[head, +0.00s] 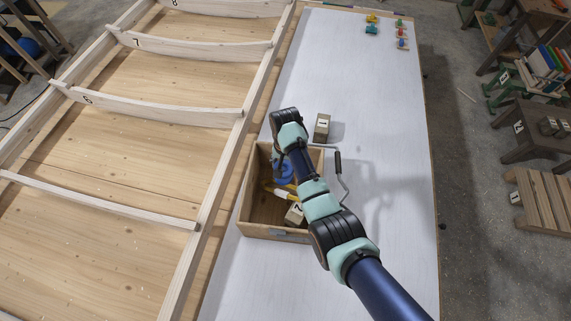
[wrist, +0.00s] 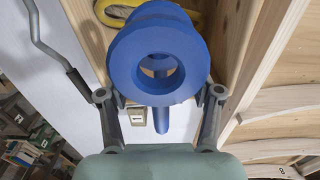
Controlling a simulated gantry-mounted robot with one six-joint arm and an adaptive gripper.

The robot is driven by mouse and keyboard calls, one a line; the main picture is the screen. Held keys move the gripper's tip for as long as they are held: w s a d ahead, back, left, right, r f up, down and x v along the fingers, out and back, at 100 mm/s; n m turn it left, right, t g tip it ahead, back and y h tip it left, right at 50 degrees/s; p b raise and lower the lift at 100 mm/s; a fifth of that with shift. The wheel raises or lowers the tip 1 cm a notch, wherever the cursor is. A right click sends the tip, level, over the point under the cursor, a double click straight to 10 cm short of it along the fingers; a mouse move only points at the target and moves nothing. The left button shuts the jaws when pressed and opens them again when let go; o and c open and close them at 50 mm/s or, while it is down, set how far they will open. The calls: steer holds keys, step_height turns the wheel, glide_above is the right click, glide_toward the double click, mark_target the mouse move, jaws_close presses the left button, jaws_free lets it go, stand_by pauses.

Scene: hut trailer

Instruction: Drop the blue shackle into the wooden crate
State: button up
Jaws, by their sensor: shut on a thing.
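The blue shackle (wrist: 160,45), a thick blue shape with a round opening and a pin-like part below, is held between the fingers of my gripper (wrist: 160,97). In the head view the blue shackle (head: 283,174) shows at the left of my arm, over the far part of the wooden crate (head: 274,233). My gripper is mostly hidden behind my arm there. The crate's wall (wrist: 232,45) also shows beside the shackle in the wrist view. The shackle's exact height above the crate floor is hard to tell.
Inside the crate lie a yellow thing (head: 280,190) and a numbered wooden block (head: 294,214). Another block (head: 322,127) stands beyond the crate. A metal crank (head: 342,178) lies to its right. A ribbed wooden frame (head: 235,140) runs along the left. The white tabletop (head: 350,75) is mostly clear.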

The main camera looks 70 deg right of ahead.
mark_target(286, 171)
steer(key=shift+w+d+f+b, duration=0.1)
steer(key=shift+d+f+b, duration=0.15)
steer(key=shift+d+b, duration=0.05)
step_height(286, 171, down, 6)
steer(key=b, duration=0.6)
steer(key=shift+a+r, duration=0.1)
steer(key=shift+r, duration=0.2)
steer(key=o, duration=1.6)
step_height(286, 171, up, 8)
steer(key=shift+f, duration=0.25)
